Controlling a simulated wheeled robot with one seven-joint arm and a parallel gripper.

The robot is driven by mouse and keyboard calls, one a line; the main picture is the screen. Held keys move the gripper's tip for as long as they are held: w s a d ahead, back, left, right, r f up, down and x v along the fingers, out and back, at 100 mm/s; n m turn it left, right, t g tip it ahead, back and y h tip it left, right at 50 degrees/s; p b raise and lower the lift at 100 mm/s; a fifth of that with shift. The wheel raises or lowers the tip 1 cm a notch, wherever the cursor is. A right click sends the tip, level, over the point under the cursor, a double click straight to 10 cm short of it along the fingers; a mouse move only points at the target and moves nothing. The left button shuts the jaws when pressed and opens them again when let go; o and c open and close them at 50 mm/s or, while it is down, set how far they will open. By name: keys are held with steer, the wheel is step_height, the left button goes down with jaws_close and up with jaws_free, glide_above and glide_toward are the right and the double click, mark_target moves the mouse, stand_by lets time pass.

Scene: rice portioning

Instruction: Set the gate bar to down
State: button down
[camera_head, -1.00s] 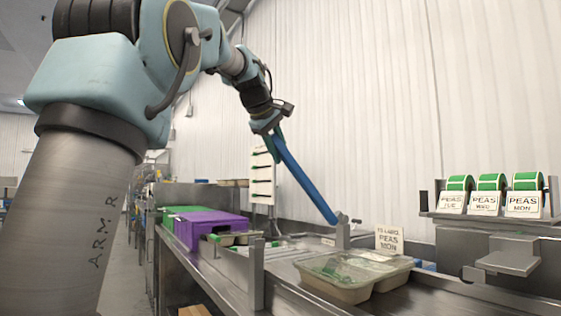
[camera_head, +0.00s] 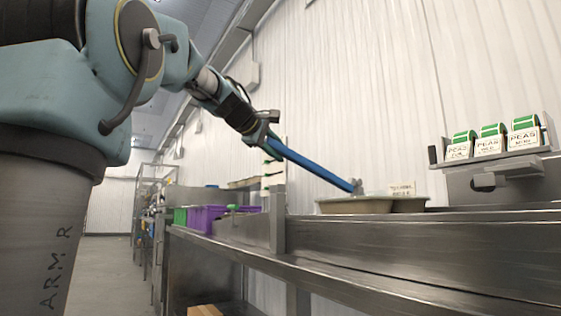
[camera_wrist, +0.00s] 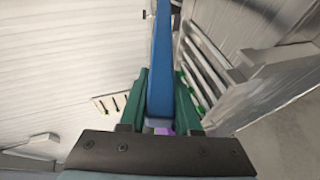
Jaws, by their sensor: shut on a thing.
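The gate bar (camera_head: 312,168) is a long blue bar. In the head view it slopes down to the right from my gripper to a small grey pivot (camera_head: 357,186) beside the trays. My gripper (camera_head: 270,145) is shut on the bar's upper left end. In the wrist view the bar (camera_wrist: 161,65) runs up the picture from between the green fingers of my gripper (camera_wrist: 160,105). The bar is tilted, with its gripped end higher than its pivot end. A metal post (camera_head: 278,218) stands below and left of the bar.
Trays (camera_head: 355,206) sit on the steel counter (camera_head: 420,250) by the pivot. A label dispenser (camera_head: 495,165) with several green rolls stands at the right. A purple crate (camera_head: 206,219) and a green one (camera_head: 181,215) are at the left. The wall is behind.

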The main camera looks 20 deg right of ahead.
steer(key=shift+t+h, duration=0.3)
steer(key=shift+h, duration=0.4)
steer(key=f+b, duration=0.1)
steer(key=b, duration=0.1)
steer(key=f+b, duration=0.4)
steer(key=shift+s+a, duration=0.1)
steer(key=shift+a, duration=0.25)
step_height(320, 180, down, 2)
steer(key=b, duration=0.4)
steer(key=shift+n+t+h+b, duration=0.3)
steer(key=shift+n+h+b, duration=0.05)
steer(key=shift+n+h, duration=0.05)
steer(key=c, duration=0.6)
jaws_free()
steer(key=p+v, duration=0.1)
steer(key=v, duration=1)
